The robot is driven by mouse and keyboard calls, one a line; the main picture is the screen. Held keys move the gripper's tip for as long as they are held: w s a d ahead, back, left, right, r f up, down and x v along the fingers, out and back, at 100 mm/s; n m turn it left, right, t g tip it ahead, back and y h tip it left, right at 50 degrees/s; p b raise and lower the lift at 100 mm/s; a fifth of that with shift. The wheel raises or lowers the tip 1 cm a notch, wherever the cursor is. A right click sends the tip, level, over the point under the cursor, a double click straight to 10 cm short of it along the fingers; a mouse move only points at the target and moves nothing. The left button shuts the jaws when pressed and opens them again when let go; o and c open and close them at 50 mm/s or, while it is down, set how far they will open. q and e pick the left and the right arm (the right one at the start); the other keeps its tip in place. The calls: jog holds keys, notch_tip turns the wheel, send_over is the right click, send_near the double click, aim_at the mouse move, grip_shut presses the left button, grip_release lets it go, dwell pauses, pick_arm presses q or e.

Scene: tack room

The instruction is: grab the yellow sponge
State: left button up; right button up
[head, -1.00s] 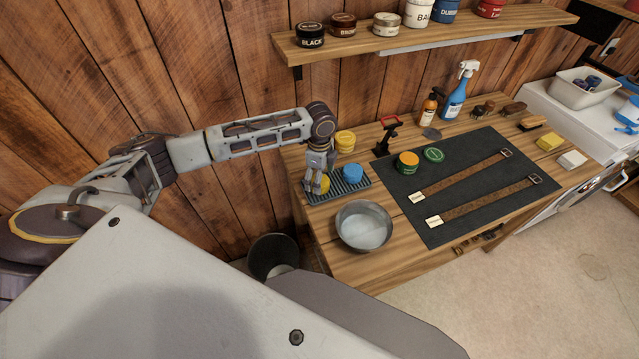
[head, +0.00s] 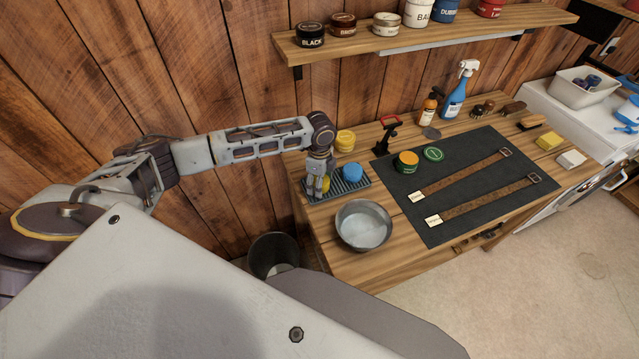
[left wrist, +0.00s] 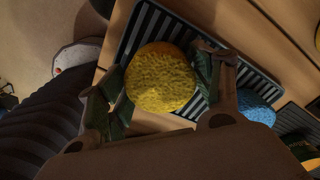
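The round, rough yellow sponge (left wrist: 161,78) lies on a dark ribbed tray (head: 349,189) at the left end of the bench. My left gripper (head: 319,190) points down over it. In the left wrist view, the fingers of my left gripper (left wrist: 160,82) stand on either side of the sponge, close against its sides. In the head view the sponge (head: 326,184) is partly hidden by the fingers. A blue round sponge (head: 352,172) sits beside it on the tray. My right gripper is not in view.
A metal bowl (head: 364,225) stands just in front of the tray. A yellow tin (head: 345,140) is behind it. A dark mat (head: 470,215) with straps lies to the right. A shelf (head: 430,36) with jars overhangs the back.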

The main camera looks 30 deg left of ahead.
pick_arm(q)
jog(key=c, duration=0.3)
jog(key=shift+c, duration=0.2)
jog(key=shift+r, duration=0.1)
jog(key=shift+r+b, duration=0.5)
jog(key=shift+r, duration=4.4)
